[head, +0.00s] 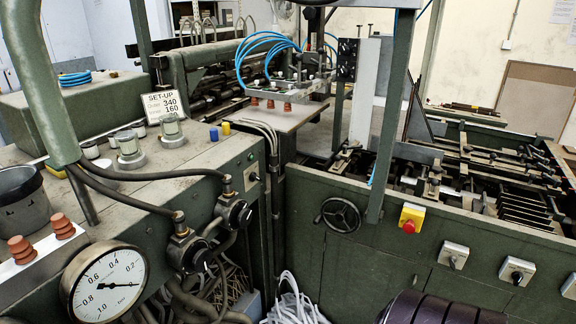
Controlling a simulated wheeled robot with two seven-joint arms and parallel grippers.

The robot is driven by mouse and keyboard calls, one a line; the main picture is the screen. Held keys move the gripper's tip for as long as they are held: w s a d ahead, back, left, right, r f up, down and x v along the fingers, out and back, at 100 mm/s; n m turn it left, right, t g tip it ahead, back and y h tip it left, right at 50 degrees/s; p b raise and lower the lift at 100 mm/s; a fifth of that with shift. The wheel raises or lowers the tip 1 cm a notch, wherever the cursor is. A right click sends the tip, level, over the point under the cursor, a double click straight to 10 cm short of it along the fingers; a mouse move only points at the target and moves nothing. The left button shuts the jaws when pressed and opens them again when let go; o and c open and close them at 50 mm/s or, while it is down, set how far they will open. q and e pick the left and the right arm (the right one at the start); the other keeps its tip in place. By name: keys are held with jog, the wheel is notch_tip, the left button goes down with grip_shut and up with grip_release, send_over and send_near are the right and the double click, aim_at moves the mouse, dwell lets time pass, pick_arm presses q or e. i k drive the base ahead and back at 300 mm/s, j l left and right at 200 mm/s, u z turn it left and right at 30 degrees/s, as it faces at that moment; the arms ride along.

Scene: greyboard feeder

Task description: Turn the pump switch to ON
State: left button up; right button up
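Three grey square rotary switches with dark knobs sit on the green front panel at the right: the left one (453,255), the middle one (517,271) and the right one (570,288), which the picture edge cuts. Another small switch (252,177) sits on the green side panel left of centre. No label is readable, so I cannot tell which is the pump switch or its setting. Neither of my grippers is in view.
A yellow box with a red button (411,218) and a black handwheel (340,214) stick out from the panel. A round gauge (105,284) stands at the lower left. White hoses (292,302) and a dark ribbed cylinder (440,308) lie low in front.

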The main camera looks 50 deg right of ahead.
aim_at(253, 176)
jog(key=z, duration=1.4)
